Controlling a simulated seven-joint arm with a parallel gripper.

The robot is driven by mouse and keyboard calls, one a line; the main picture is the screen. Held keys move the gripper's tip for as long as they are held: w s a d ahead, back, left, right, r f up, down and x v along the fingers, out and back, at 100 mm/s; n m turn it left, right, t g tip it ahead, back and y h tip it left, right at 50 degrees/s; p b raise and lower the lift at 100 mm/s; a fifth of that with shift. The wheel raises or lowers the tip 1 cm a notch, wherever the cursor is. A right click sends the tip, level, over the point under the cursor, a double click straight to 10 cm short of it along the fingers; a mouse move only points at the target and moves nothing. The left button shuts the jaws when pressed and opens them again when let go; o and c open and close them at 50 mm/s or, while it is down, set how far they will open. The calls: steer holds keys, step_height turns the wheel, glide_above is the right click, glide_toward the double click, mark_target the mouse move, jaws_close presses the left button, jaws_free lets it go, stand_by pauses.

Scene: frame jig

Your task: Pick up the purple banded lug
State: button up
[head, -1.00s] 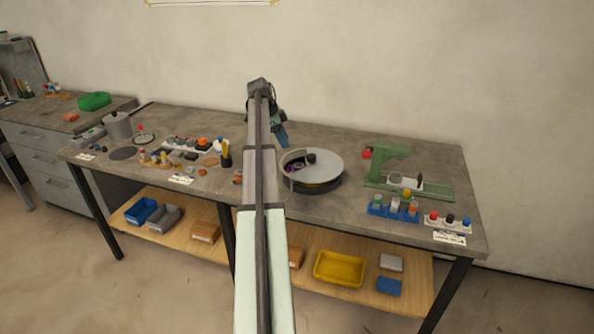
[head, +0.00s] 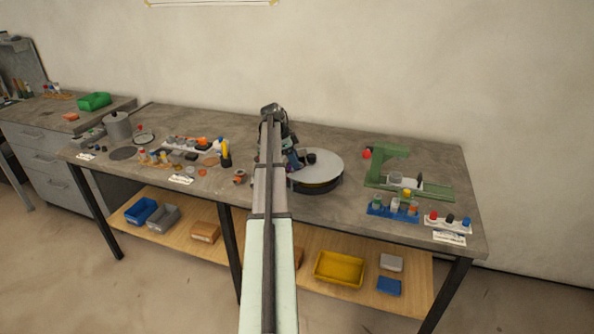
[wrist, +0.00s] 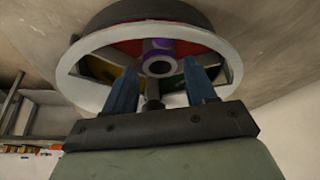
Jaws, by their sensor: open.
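The purple banded lug (wrist: 160,46) shows in the wrist view as a purple and pale round piece with a dark hole. It sits in the round dish-like carousel (wrist: 85,47), near red, yellow and green sections. My gripper (wrist: 157,72) is open, with one blue finger on each side of the lug's near end. I cannot tell whether the fingers touch it. In the head view my gripper is at the left edge of the carousel (head: 325,168), and my arm hides part of both. The lug is hard to make out there.
A dark knob (head: 310,157) stands on the carousel. To the right are a green press-like fixture (head: 392,160) and a blue rack (head: 380,209) of small parts. Small parts and a black holder (head: 226,160) are on the left.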

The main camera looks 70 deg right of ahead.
steer(key=shift+x, duration=2)
steer(key=shift+w, duration=0.1)
steer(key=shift+c, duration=0.3)
steer(key=c, duration=0.7)
